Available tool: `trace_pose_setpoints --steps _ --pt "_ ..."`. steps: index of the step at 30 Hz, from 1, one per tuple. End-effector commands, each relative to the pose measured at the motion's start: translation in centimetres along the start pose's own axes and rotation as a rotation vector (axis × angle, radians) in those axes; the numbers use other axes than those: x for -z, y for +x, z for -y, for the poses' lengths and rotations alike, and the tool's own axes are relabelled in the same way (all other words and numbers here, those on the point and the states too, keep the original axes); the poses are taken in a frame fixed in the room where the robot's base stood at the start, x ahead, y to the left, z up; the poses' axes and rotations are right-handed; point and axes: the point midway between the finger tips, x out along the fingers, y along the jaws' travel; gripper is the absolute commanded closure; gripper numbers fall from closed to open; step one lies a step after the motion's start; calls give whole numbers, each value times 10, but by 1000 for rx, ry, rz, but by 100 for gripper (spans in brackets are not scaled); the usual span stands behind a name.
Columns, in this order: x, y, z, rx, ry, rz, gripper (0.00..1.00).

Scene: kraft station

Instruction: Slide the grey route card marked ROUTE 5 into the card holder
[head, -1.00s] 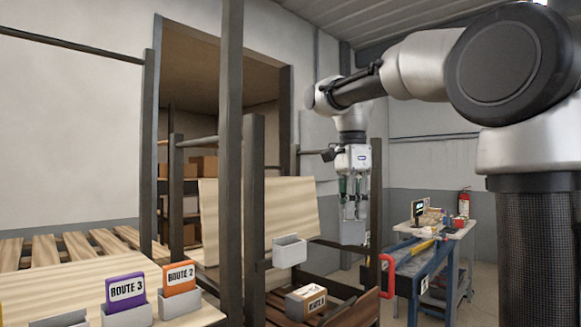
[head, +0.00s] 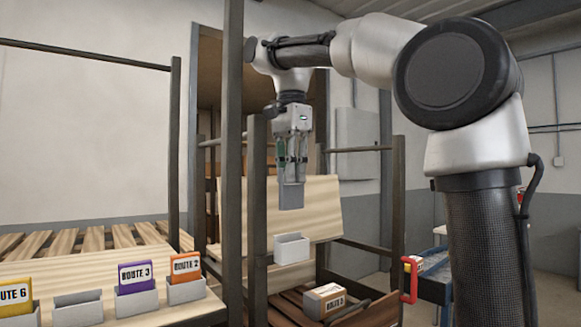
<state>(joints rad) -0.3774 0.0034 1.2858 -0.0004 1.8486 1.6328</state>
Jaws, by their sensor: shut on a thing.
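My gripper (head: 291,160) points straight down in the head view, shut on a grey card (head: 291,194). The card hangs upright below the fingers. No marking on it is readable from here.
At lower left a shelf carries an empty holder (head: 78,309) and cards ROUTE 6 (head: 15,296), ROUTE 3 (head: 135,276) and ROUTE 2 (head: 185,267) in holders. Dark rack posts (head: 257,200) stand close left of my gripper. A labelled box (head: 324,301) lies below.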

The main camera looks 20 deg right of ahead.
Motion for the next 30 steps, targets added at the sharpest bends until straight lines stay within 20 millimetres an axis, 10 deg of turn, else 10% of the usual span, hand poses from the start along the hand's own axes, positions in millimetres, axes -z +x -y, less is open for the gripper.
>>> trace_pose_setpoints --steps 30 --pt "0 44 0 1 1 0 100"
